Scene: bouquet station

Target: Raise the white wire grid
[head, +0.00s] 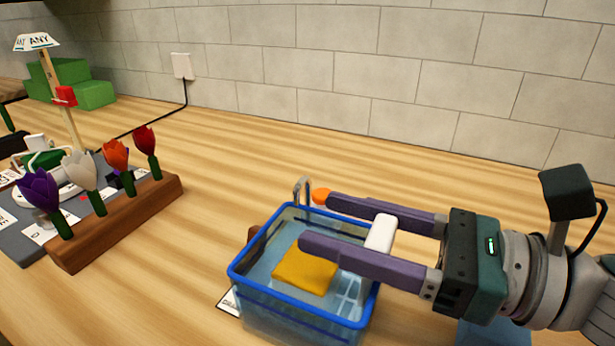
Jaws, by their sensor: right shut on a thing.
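My right gripper (315,220) reaches in from the right over the blue-rimmed clear basin (243,258). Its two purple fingers are shut on a short white handle (380,232), which sits between them well back from the tips. Pale, grid-like lines of what looks like the white wire grid (349,296) show inside the basin, below the near finger. I cannot see whether the handle joins the grid. A yellow sponge-like block (304,272) is in the basin to the left of these lines. My left gripper is not in view.
A metal hook (302,188) and an orange knob (320,195) show by the basin's far side. A wooden rack (120,222) with several tulips stands at the left. Green steps (75,85) stand farther back. The wooden table between rack and basin is mostly clear.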

